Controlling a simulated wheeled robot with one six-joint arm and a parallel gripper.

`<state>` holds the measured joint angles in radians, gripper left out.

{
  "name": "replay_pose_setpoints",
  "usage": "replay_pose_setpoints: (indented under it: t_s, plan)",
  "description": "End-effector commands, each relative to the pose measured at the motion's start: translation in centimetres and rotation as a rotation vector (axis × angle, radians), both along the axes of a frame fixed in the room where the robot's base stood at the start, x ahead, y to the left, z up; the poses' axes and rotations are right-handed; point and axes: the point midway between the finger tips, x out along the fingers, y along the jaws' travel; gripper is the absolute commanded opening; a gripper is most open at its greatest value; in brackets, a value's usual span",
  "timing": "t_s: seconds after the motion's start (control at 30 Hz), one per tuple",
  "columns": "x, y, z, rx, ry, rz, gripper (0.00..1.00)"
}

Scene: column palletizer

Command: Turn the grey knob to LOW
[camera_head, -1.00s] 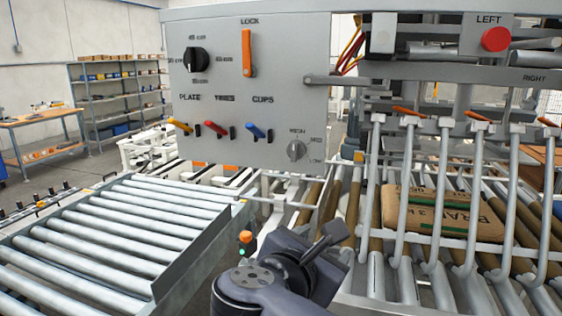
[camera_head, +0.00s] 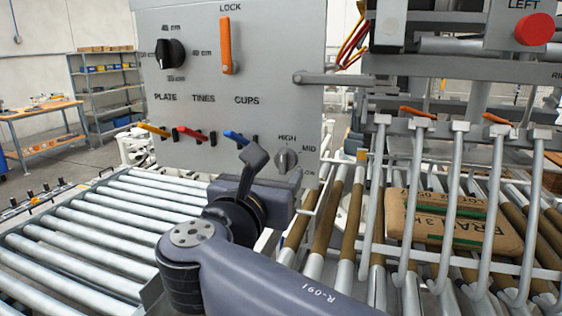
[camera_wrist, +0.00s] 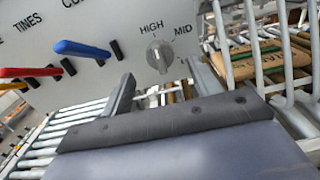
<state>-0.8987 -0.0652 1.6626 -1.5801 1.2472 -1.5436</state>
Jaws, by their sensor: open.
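The grey knob (camera_head: 286,160) is on the lower right of the grey control panel (camera_head: 240,105). HIGH stands above it and MID to its upper right; the lowest label is partly hidden. Its ridge looks close to upright, toward HIGH. In the wrist view, the knob (camera_wrist: 159,56) lies ahead, between the lines of my two fingers. My gripper (camera_wrist: 164,86) is open and empty, its fingers apart from the knob and a little below it. In the head view, one finger shows just left of the knob.
Blue (camera_head: 236,138), red (camera_head: 190,133) and yellow (camera_head: 153,130) levers stick out left of the knob. An orange LOCK handle (camera_head: 226,46) and a black dial (camera_head: 170,53) are higher. A roller conveyor (camera_head: 90,225) lies left; a brown bag (camera_head: 455,222) lies under metal tines at right.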

Motion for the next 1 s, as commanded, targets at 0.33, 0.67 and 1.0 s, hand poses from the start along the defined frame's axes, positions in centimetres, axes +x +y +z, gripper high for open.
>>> replay_pose_setpoints:
  t_s: [0.33, 0.67, 1.0]
  plan:
    - [3.8, -1.4, 0.1, 0.0, 0.0, -0.002, 0.59]
    - [4.4, -1.6, 0.0, 0.001, 0.0, 0.001, 0.59]
    - [4.4, -1.6, 0.0, 0.001, 0.0, 0.0, 0.39]
